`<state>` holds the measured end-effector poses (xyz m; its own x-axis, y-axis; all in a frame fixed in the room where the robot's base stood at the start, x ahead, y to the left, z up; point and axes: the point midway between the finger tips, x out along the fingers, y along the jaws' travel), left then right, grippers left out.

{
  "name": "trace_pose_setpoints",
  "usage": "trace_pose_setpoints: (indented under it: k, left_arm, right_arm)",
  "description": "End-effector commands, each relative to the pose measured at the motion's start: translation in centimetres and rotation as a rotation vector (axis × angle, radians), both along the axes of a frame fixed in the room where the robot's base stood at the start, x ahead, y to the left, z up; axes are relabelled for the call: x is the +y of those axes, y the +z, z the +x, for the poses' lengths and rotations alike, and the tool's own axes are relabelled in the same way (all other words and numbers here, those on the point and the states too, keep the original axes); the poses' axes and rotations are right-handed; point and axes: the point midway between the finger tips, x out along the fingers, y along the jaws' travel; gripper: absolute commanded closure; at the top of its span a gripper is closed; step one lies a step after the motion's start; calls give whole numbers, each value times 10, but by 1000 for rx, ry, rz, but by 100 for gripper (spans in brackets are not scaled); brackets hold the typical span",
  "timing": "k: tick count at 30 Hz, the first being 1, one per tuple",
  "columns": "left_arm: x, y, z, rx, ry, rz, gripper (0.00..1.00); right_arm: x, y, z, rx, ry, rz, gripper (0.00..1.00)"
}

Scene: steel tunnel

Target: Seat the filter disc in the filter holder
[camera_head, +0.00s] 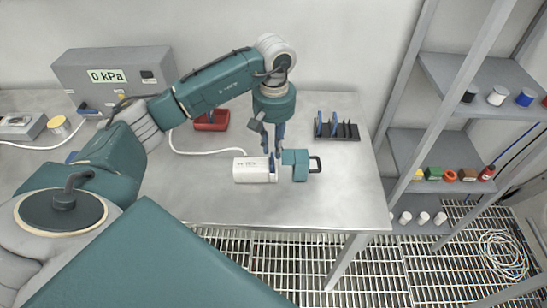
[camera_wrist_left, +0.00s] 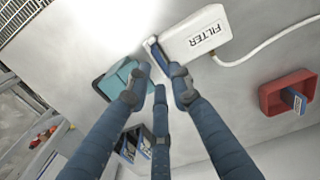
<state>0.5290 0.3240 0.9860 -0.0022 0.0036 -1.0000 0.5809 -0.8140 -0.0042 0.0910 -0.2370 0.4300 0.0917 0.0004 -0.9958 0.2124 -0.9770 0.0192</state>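The white filter holder (camera_head: 252,171) lies on the steel table; its "FILTER" label shows in the left wrist view (camera_wrist_left: 198,38). A blue filter disc (camera_head: 272,163) stands on edge at the holder's right end; it also shows in the left wrist view (camera_wrist_left: 157,55). I cannot tell how deep it sits. The teal cap with a black handle (camera_head: 298,164) is just to the right. My left gripper (camera_head: 270,150) points down over this end, its fingertips (camera_wrist_left: 160,76) on either side of the disc's near edge. Whether they grip it is unclear. My right gripper is out of view.
A black rack (camera_head: 345,133) with blue discs stands behind right. A red tray (camera_head: 211,121) holding a blue item is behind left. A white hose (camera_head: 195,151) runs from the holder. A grey "0 kPa" box (camera_head: 120,62) is at back left. The table's front right is clear.

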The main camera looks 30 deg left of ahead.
Motion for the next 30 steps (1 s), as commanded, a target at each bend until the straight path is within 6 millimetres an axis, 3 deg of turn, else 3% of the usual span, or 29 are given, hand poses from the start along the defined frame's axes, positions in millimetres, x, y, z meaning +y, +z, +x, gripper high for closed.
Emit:
trace_pose_setpoints:
  k: [6, 12, 30]
  left_arm:
    - [0, 44, 1, -5, 0, 0, 79]
    - [0, 67, 1, -1, 2, 1, 79]
    - [0, 72, 0, 1, 1, 0, 79]
  right_arm:
    - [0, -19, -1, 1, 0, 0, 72]
    - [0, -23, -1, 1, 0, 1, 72]
    - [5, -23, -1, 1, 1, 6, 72]
